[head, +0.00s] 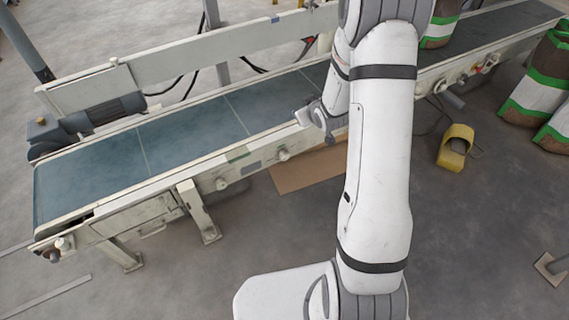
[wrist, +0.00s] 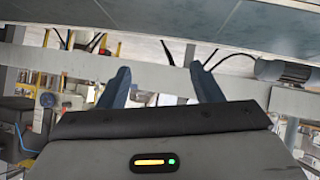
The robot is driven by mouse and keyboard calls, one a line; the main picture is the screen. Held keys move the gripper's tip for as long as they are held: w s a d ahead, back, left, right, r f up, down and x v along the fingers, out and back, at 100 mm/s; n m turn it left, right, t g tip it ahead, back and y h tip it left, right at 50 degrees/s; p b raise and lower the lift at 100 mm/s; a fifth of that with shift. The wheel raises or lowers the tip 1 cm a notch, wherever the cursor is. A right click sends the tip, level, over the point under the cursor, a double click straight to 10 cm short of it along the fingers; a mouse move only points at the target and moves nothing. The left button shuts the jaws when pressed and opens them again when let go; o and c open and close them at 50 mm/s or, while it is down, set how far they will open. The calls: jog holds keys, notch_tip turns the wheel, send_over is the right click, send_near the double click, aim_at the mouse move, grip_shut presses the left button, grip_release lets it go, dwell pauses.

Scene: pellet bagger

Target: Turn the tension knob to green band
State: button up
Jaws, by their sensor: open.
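I cannot tell which part is the tension knob. Candidates in the head view are a small round knob (head: 65,243) at the conveyor's near left end and round fittings (head: 283,155) along its front rail. In the head view my arm reaches over the conveyor's front edge, and the fingers cannot be made out.
The conveyor's blue-grey belt (head: 190,134) runs from lower left to upper right. A dark motor (head: 101,115) is at its back left; it also shows in the wrist view (wrist: 285,71). A yellow foot pedal (head: 455,146) and striped sacks (head: 540,95) stand right. Floor in front is largely clear.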

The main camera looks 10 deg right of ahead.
notch_tip(320, 180, down, 11)
jog(key=w+t+y+b, duration=0.1)
jog(key=w+t+b, duration=0.1)
jog(key=b, duration=0.1)
jog(key=n+t+y+b, duration=0.1)
jog(key=t+y+b, duration=0.3)
jog(key=b, duration=0.4)
send_near(285, 159)
jog(key=b+x, duration=0.2)
jog(key=x, duration=0.5)
jog(key=shift+w+d+r, duration=0.1)
jog(key=shift+w+r, duration=0.05)
jog(key=shift+c, duration=0.3)
jog(key=c, duration=0.9)
jog(key=shift+o, duration=1.3)
jog(key=shift+a, duration=0.6)
jog(key=shift+d, duration=0.25)
jog(key=c, duration=0.3)
jog(key=shift+d+m, duration=0.15)
jog(key=shift+m, duration=0.15)
